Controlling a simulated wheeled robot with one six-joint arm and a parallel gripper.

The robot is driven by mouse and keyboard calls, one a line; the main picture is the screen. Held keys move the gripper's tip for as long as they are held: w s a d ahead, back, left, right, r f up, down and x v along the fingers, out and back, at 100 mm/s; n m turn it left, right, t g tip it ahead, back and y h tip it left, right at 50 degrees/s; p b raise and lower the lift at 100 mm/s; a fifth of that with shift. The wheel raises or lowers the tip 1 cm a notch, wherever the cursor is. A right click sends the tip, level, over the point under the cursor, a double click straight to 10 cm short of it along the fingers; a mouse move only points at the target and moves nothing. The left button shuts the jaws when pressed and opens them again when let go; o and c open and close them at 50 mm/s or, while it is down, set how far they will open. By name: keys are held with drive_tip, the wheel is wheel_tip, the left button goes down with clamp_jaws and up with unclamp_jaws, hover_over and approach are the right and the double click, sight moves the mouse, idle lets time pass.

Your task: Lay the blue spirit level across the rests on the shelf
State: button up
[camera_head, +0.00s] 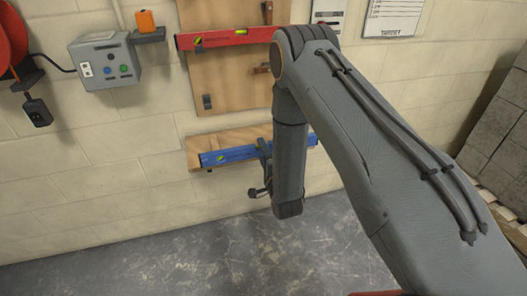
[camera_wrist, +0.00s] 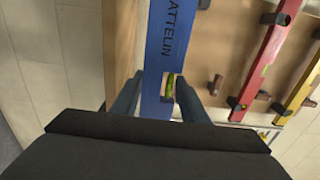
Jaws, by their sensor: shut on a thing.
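The blue spirit level (camera_head: 230,155) runs lengthwise along a low wooden board (camera_head: 222,137) on the wall, nearly level with a slight tilt in the picture. My gripper (camera_head: 264,158) is at its middle. In the wrist view the blue level (camera_wrist: 168,50) passes between the two fingers of my gripper (camera_wrist: 158,95), and its green vial shows by the right finger. The gripper is shut on it. My forearm hides part of the level's right half. Whether the level touches any rests under it cannot be told.
A red level (camera_head: 225,38) hangs above on a wooden panel (camera_head: 230,80) with pegs. A yellow bar (camera_wrist: 300,85) shows beside it in the wrist view. A grey switch box (camera_head: 106,62) is on the wall at left. The floor (camera_head: 150,260) below is clear.

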drive_tip(key=shift+f+b+x, duration=0.15)
drive_tip(key=shift+b+x, duration=0.9)
drive_tip(key=shift+x, duration=1)
drive_tip(key=shift+f+b+x, duration=0.2)
drive_tip(key=shift+b+x, duration=0.8)
drive_tip(key=shift+x, duration=1.1)
drive_tip(key=shift+b+x, duration=1.25)
drive_tip(key=shift+x, duration=1.25)
drive_tip(key=shift+f+b, duration=0.55)
drive_tip(key=shift+f, duration=0.35)
drive_tip(key=o, duration=1.2)
drive_tip(key=shift+f, duration=0.1)
drive_tip(key=shift+p+v, duration=2.2)
drive_tip(key=shift+v, duration=2.3)
